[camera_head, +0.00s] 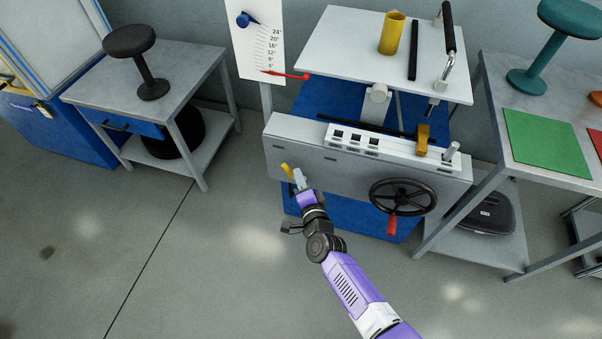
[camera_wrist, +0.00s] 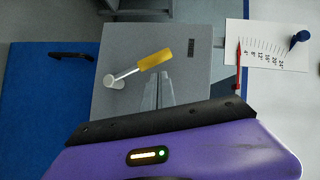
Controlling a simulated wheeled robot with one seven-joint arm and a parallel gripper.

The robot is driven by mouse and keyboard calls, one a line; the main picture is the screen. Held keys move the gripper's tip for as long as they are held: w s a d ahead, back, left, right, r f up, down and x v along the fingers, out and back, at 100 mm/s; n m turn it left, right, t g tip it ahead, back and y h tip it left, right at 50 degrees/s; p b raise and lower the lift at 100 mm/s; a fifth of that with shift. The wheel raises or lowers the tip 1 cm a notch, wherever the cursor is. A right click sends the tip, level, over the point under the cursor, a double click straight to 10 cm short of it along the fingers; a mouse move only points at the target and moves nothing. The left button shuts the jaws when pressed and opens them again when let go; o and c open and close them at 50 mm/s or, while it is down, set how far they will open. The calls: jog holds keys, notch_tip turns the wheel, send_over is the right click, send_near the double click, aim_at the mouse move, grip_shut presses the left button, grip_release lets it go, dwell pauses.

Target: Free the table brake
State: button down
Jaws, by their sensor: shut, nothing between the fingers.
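The machine with the tilting white table (camera_head: 350,45) stands ahead of me. A small lever with a yellow handle (camera_head: 287,170) sits on the left part of its grey front panel (camera_head: 345,170); it looks like the brake lever. In the wrist view the yellow handle (camera_wrist: 155,60) slants up to the right from a metal rod and a round pivot (camera_wrist: 112,81). My gripper (camera_head: 299,179) is shut and empty, close beside the lever. In the wrist view its fingertips (camera_wrist: 158,80) lie just below the yellow handle; whether they touch it I cannot tell.
A black handwheel (camera_head: 402,197) with a red handle is right of my gripper. A white scale card (camera_head: 258,40) with a red pointer (camera_head: 286,75) stands behind. A grey side table (camera_head: 190,75) with a black stool is left, another bench right. The floor in front is clear.

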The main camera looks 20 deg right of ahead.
jog(key=shift+w+a, duration=0.45)
jog(key=shift+a, duration=0.15)
jog(key=shift+w+a, duration=0.1)
jog(key=shift+a, duration=0.1)
